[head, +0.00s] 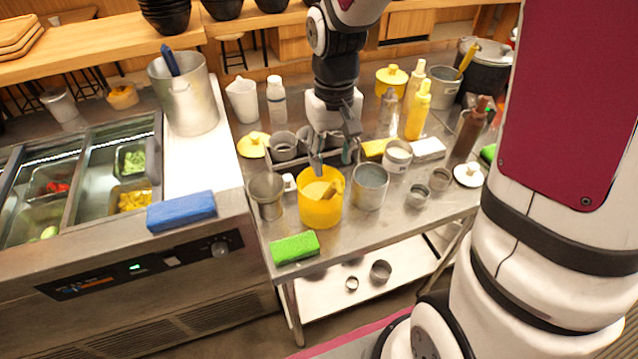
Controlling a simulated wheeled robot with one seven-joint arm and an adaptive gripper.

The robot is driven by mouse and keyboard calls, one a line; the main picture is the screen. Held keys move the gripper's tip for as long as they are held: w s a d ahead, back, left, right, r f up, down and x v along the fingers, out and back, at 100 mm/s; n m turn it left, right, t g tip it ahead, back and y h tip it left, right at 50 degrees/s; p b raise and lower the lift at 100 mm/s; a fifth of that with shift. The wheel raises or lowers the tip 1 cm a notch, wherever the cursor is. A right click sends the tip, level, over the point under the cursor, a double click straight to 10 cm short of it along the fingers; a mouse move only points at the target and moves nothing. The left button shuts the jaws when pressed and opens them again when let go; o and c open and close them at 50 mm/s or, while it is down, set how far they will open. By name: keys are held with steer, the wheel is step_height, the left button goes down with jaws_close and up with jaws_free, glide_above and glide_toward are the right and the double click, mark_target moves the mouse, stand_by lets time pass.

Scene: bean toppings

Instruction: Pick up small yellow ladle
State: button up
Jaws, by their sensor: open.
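A yellow pot (321,211) stands near the front of the steel table. A small yellow ladle (336,188) shows at its mouth, with its handle end leaning at the right rim; the rest of it is hard to make out. My gripper (318,166) is open and points down just above the yellow pot's back rim, close to the ladle and slightly to its left. I cannot tell whether a finger touches the ladle. Part of the area behind the pot is hidden by my gripper.
A metal cup (267,196) stands left of the pot and a metal canister (369,187) right of it. A green sponge (294,248) lies in front. Bottles, including a yellow bottle (418,110), and a large dark pot (486,75) stand behind. A blue sponge (181,211) lies on the left counter.

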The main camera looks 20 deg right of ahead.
mark_target(329, 189)
step_height(329, 189, down, 4)
steer(key=shift+f, duration=0.15)
steer(key=shift+s+a+f+p, duration=0.1)
steer(key=shift+a+f+p, duration=0.1)
steer(key=shift+f, duration=1.15)
steer(key=shift+s+a+f+p, duration=0.1)
steer(key=shift+f+p, duration=0.05)
steer(key=shift+f, duration=1.15)
jaws_close()
